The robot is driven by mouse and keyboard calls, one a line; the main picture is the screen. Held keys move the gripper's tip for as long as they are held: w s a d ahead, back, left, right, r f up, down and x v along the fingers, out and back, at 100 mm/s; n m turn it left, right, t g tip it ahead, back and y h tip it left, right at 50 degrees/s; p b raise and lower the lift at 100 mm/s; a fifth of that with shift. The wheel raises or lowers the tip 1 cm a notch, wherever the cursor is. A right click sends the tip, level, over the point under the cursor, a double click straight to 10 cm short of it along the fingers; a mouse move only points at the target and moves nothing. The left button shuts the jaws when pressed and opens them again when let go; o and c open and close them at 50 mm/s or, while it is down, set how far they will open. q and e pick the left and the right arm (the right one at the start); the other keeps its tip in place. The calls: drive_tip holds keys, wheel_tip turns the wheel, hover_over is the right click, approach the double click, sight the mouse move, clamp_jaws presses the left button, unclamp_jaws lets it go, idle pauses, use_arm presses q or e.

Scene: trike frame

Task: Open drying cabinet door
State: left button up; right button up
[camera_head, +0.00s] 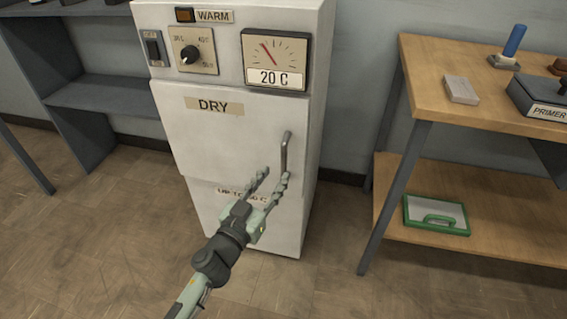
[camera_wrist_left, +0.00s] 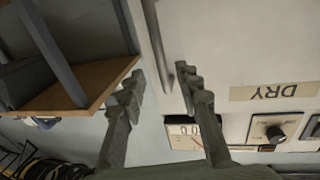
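The drying cabinet (camera_head: 310,100) is a white upright box with a control panel on top. Its door (camera_head: 220,145), labelled DRY, looks shut. A grey vertical bar handle (camera_head: 286,152) sits near the door's right edge. My left gripper (camera_head: 275,176) is open and empty, in front of the door by the handle's lower end. In the left wrist view the picture is upside down; the handle (camera_wrist_left: 157,45) shows between the two spread fingers (camera_wrist_left: 160,72). I cannot tell how far it is from the fingertips. My right gripper is not in view.
A wooden workbench (camera_head: 430,80) with a lower shelf stands to the cabinet's right, holding a green-edged case (camera_head: 437,215) and a PRIMER box (camera_head: 540,98). A dark shelf unit (camera_head: 90,95) stands to the left. The floor (camera_head: 110,240) in front is clear.

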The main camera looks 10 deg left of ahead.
sight(283, 163)
use_arm(q)
drive_tip(key=w, duration=0.2)
drive_tip(key=w+d, duration=0.1)
drive_tip(key=w, duration=0.4)
drive_tip(key=shift+d, duration=0.15)
drive_tip(key=shift+c, duration=0.4)
clamp_jaws()
